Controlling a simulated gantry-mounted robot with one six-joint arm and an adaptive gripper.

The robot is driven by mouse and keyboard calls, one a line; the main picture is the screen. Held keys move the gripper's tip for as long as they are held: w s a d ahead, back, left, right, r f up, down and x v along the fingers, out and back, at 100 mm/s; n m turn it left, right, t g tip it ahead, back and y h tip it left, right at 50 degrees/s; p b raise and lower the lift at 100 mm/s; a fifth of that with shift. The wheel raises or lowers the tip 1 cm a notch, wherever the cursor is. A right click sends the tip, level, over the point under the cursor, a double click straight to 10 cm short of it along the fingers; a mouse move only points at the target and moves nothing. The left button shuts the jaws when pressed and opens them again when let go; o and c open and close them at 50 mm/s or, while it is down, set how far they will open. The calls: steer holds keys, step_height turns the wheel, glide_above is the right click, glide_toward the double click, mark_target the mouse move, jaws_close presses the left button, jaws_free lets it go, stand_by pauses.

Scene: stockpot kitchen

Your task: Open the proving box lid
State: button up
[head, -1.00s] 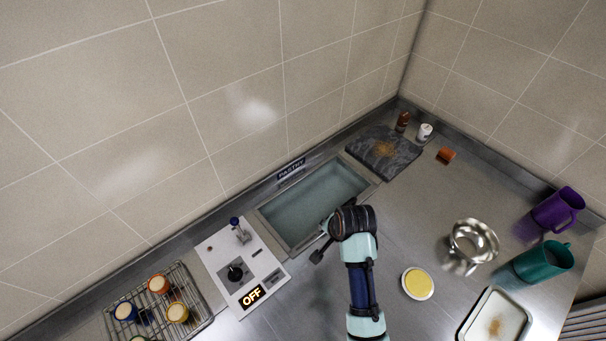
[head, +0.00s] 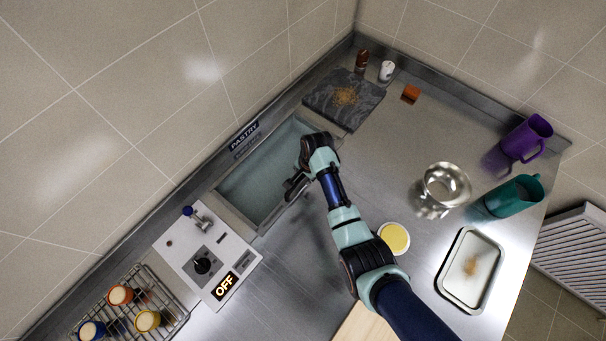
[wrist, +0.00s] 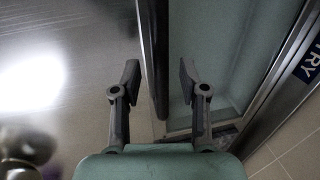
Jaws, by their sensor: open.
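The proving box (head: 228,209) is a long recess in the counter with a metal rim and a pale teal panel (head: 262,172), beside the "PASTRY" label. I cannot tell whether this panel is the lid or the box's inside. My gripper (head: 296,186) is at the box's near long edge. In the wrist view my open gripper (wrist: 157,82) has a dark bar (wrist: 158,60) running lengthwise between its two fingers. The bar lies along the teal panel's edge, with no clear contact. My wrist hides part of the box's right end in the head view.
A control panel (head: 184,243) with a knob, a lever and an "OFF" display adjoins the box's left end. A dark board (head: 330,103) lies beyond the right end. A yellow-topped dish (head: 394,238), a metal bowl (head: 434,205) and a tray (head: 452,288) stand right of my arm.

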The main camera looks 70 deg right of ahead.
steer(key=shift+f, duration=0.25)
jaws_close()
